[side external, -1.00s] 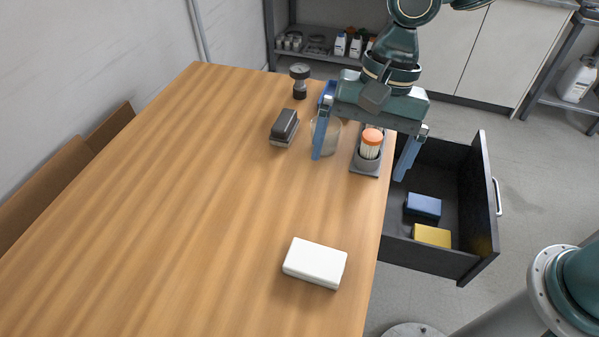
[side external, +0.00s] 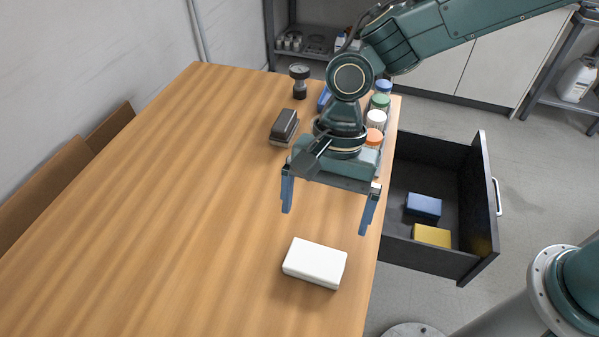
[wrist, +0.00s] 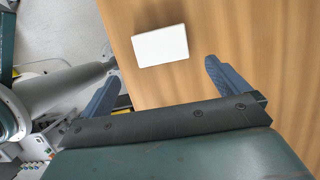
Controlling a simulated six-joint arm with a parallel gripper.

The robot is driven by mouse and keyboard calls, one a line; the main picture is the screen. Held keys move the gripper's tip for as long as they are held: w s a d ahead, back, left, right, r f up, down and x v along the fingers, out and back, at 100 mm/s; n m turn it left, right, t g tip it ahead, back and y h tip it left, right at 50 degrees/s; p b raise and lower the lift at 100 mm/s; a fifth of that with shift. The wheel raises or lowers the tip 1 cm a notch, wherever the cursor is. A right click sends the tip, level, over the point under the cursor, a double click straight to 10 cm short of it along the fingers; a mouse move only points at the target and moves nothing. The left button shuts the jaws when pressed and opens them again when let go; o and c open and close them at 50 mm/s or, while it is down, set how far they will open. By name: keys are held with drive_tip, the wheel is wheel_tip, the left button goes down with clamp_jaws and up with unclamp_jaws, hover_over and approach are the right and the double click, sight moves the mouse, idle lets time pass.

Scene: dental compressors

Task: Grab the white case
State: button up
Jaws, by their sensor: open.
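The white case (side external: 315,262) lies flat on the wooden table near its front right edge in the side view. It also shows in the wrist view (wrist: 160,45), beyond the fingertips and between their lines. My gripper (side external: 326,222) is open and empty, with its blue fingers pointing down. It hangs above the table, behind the case in the side view and apart from it. In the wrist view both fingers of my gripper (wrist: 160,80) show, spread wide.
An open dark drawer (side external: 437,264) right of the table holds a blue box (side external: 423,206) and a yellow box (side external: 431,236). A dark brush-like block (side external: 284,127), a dumbbell-shaped object (side external: 299,80) and several capped bottles (side external: 376,120) stand farther back. The table's left side is clear.

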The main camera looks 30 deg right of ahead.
hover_over(315, 259)
drive_tip(key=w+d, duration=0.1)
drive_tip(key=d, duration=0.1)
drive_tip(key=shift+w+a+f, duration=0.1)
drive_tip(key=shift+f, duration=1.1)
drive_tip(key=shift+w+a+f, duration=0.1)
drive_tip(key=shift+f, duration=1.05)
drive_tip(key=shift+x, duration=2.65)
drive_tip(key=shift+r, duration=0.1)
drive_tip(key=c, duration=0.7)
drive_tip(key=shift+c, duration=0.2)
drive_tip(key=shift+r, duration=0.15)
wheel_tip(315, 259, up, 20)
